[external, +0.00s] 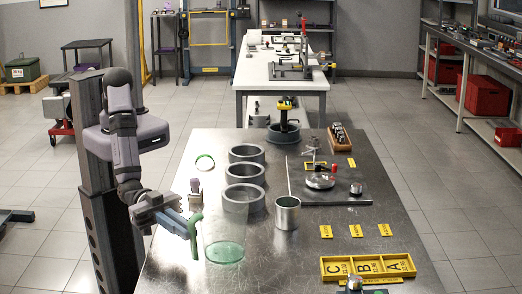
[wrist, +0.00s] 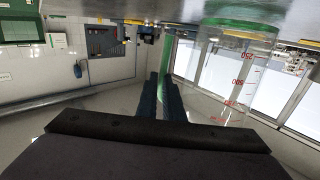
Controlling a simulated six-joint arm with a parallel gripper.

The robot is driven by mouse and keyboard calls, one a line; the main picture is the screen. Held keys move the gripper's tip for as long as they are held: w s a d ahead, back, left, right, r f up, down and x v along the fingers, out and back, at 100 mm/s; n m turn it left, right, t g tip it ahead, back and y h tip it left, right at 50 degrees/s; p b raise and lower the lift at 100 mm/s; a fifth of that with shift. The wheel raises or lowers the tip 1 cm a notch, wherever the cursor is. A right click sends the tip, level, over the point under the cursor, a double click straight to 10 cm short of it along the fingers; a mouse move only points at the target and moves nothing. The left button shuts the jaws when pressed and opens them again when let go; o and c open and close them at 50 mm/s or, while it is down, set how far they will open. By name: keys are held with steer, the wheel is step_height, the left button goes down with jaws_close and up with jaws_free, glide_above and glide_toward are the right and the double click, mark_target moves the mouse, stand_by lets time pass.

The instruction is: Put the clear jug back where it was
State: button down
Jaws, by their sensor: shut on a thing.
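The clear jug (external: 224,232) is upright at the near left of the steel table, with a green base and a green handle (external: 195,236). My gripper (external: 190,226) is shut on the handle from the left. In the wrist view, the jug (wrist: 236,85) appears upside down with red volume marks, to the right of my gripper (wrist: 165,97). The green handle lies between the two fingers there. I cannot tell whether the base touches the table.
Grey rings (external: 245,196) stand behind the jug, and a metal cup (external: 287,213) is to its right. A small stamp-like object (external: 195,194) stands behind my gripper. A yellow A-B-C tray (external: 367,267) is at the near right. The table between jug and tray is bare.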

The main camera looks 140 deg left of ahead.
steer(key=shift+f, duration=0.2)
steer(key=c, duration=1.9)
jaws_free()
steer(key=shift+r, duration=0.2)
steer(key=s+b, duration=0.3)
steer(key=s, duration=0.9)
steer(key=shift+a, duration=0.3)
